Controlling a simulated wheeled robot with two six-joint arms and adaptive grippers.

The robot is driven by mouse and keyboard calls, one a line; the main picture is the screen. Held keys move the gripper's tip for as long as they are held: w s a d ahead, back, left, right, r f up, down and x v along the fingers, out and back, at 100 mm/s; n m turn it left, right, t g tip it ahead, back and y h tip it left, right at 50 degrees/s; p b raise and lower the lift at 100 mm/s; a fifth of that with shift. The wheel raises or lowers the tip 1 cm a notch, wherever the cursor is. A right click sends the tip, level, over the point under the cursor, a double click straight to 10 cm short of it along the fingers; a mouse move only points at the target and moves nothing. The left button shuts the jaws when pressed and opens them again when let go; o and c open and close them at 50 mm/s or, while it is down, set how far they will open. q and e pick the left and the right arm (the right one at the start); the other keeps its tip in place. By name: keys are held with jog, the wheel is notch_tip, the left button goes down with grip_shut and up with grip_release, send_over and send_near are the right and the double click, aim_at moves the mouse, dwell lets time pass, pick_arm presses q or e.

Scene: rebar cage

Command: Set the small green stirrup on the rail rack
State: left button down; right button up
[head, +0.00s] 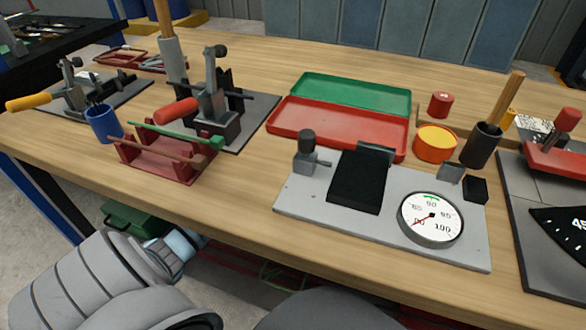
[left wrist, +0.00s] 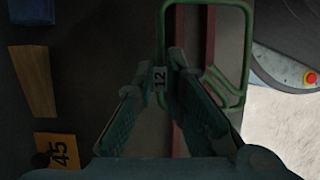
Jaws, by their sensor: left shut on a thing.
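My left gripper (left wrist: 164,72) is shut on the stirrup's near side by the tag. Dark red rails (left wrist: 207,40), apparently the rail rack, run below the loop; I cannot tell whether they touch. In the head view, dark red rails (head: 225,275) and a thin green loop (head: 285,272) show in shadow below the bench; I cannot tell whether this loop is the held one. My right gripper is out of view.
The wooden bench (head: 240,215) overhangs this low area, its front edge close above. A green box (head: 135,218) sits below it. On top are a red cradle (head: 165,160), a dial gauge plate (head: 300,200) and red and green trays (head: 335,125). A yellow 45 label (left wrist: 58,151) lies left.

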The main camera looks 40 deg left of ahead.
pick_arm(q)
jog(key=d, duration=0.1)
jog(key=w+d, duration=0.1)
jog(key=d, duration=0.1)
jog(key=shift+d+f, duration=0.1)
notch_tip(320, 180, down, 4)
jog(key=b, duration=0.2)
jog(key=shift+b, duration=0.4)
jog(key=shift+r, duration=0.25)
jog(key=shift+f, duration=0.1)
jog(key=c, duration=1.7)
grip_release()
jog(key=shift+o, duration=0.2)
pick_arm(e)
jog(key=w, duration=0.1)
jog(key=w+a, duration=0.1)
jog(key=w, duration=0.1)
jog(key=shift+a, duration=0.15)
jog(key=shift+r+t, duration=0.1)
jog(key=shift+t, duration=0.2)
